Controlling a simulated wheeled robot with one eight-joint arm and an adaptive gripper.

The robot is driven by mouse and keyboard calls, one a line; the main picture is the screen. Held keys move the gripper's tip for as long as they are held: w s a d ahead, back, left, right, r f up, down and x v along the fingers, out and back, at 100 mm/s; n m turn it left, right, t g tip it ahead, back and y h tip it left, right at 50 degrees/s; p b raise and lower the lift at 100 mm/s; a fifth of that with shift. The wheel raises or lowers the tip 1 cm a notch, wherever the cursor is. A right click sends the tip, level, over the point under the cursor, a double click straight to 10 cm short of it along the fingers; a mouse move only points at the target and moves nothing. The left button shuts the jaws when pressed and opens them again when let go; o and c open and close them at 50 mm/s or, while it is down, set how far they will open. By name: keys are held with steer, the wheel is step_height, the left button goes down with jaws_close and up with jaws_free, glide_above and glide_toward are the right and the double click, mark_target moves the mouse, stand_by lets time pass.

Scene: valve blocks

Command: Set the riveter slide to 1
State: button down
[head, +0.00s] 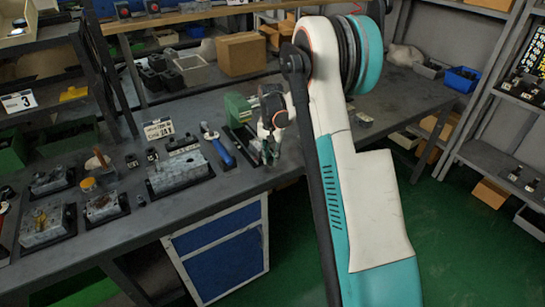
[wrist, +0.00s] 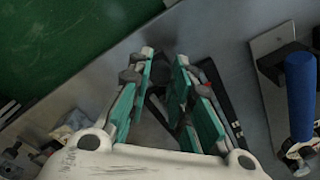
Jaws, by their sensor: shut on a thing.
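My gripper (head: 268,156) is low over the front part of the bench, in front of a green block (head: 237,107). In the wrist view, my gripper (wrist: 165,58) has its teal-padded fingers apart around a small dark piece (wrist: 157,92), which I take to be the riveter slide. The fingers hide most of it. A long black strip (wrist: 225,103), seemingly a rail or base, runs beside and under the right finger. No number marks on the slide can be read.
A blue-handled tool (head: 218,150) lies left of my gripper; its blue handle (wrist: 300,95) fills the wrist view's right side. Several metal valve blocks (head: 178,172) stand further left. The bench's front edge is close. A cardboard box (head: 241,54) stands behind.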

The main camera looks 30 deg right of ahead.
mark_target(256, 141)
steer(key=w, duration=0.5)
steer(key=w+p, duration=0.1)
steer(key=w, duration=0.5)
steer(key=shift+w+a, duration=0.2)
steer(key=shift+w, duration=0.05)
steer(key=c, duration=1.4)
jaws_free()
step_height(256, 141, up, 12)
